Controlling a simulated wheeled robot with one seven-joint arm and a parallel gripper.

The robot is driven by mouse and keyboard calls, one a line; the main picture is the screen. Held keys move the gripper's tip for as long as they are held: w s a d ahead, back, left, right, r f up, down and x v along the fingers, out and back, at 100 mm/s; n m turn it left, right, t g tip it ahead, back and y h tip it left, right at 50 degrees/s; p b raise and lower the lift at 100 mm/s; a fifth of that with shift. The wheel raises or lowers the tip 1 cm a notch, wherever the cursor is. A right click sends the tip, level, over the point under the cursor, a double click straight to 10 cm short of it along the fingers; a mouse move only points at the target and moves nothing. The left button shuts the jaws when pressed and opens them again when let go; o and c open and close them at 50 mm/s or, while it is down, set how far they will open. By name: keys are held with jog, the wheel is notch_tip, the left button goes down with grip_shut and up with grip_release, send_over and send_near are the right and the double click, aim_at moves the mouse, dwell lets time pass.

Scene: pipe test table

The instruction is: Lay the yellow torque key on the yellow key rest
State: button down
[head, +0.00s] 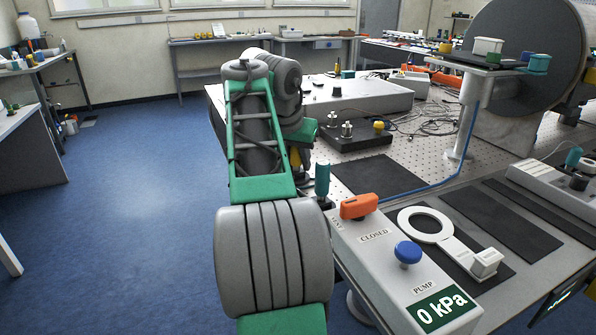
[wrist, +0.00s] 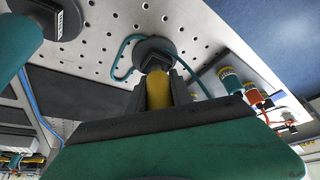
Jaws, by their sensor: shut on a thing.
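My gripper (wrist: 160,76) is shut on the yellow torque key (wrist: 158,95), whose yellow part shows between the dark fingers in the wrist view. A dark round piece (wrist: 154,50) shows just past the fingertips, over the perforated table top; I cannot tell if it belongs to the key. In the head view my arm hides most of the gripper, and a bit of yellow (head: 305,157) shows beside it. I cannot make out the yellow key rest for certain; a small yellow piece (head: 445,47) shows on the raised platform at the back right.
A teal upright handle (head: 322,180) stands close by my arm. The control box (head: 405,270) with orange and blue knobs is at the front. A white ring-ended piece (head: 432,226) lies on a black mat. Another black mat (head: 378,175) is bare. A blue hose runs across the table.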

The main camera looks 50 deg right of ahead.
jog(key=shift+r, duration=0.1)
jog(key=c, duration=1.1)
grip_release()
jog(key=shift+c, duration=0.2)
